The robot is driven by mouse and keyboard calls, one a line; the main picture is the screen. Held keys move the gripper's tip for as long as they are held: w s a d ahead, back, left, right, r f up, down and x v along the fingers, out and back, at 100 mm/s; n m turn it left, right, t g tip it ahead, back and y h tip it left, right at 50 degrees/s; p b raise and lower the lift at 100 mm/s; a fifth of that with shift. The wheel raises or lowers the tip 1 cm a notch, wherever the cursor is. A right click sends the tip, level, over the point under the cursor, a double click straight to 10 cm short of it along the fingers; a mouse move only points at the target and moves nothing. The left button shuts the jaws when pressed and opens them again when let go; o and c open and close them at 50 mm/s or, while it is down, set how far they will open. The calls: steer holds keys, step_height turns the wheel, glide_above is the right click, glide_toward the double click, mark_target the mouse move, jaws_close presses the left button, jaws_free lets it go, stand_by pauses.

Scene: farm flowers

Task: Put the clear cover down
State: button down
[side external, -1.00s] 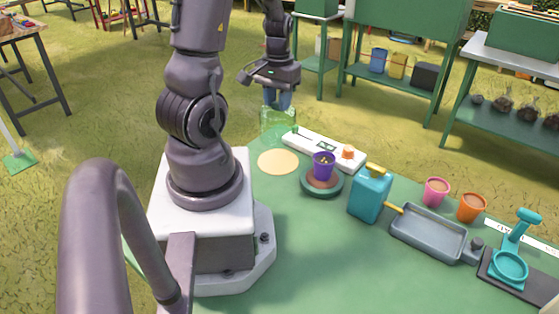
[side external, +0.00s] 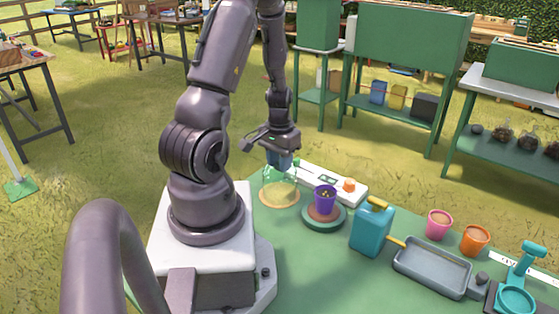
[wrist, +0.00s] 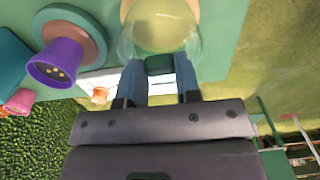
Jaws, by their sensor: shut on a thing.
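The clear cover (side external: 281,185) is a see-through dome with a greenish tint. My gripper (side external: 279,160) is shut on its green top knob, with one blue finger on each side; the fingers (wrist: 160,78) also show in the wrist view. The cover (wrist: 160,38) is over the round tan disc (side external: 270,196) on the green table. Its lower rim is at or just above the disc; I cannot tell if they touch.
A purple pot (side external: 325,198) with seeds stands on a brown and green round base (side external: 324,218) close by on the right. A white panel with an orange knob (side external: 349,185) lies behind. A teal can (side external: 371,228), grey tray (side external: 432,267) and pink cup (side external: 438,223) stand farther right.

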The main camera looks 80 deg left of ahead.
steer(key=shift+f, duration=0.15)
steer(key=c, duration=0.8)
jaws_free()
step_height(320, 180, up, 12)
steer(key=w+d+r+m+t, duration=0.2)
steer(key=w+d+r, duration=0.25)
steer(key=d, duration=0.25)
steer(key=w+d+r+m+t, duration=0.1)
steer(key=w+d+r+m, duration=0.2)
steer(key=d+r, duration=0.3)
steer(key=s+d+r+m+t, duration=0.1)
steer(key=d, duration=0.3)
steer(key=s+d+r+m, duration=0.1)
steer(key=d, duration=0.3)
steer(key=s+d+r+m+t, duration=0.1)
steer(key=d+r+m, duration=0.1)
steer(key=d, duration=0.2)
steer(key=shift+d+t, duration=0.3)
steer(key=shift+d, duration=0.1)
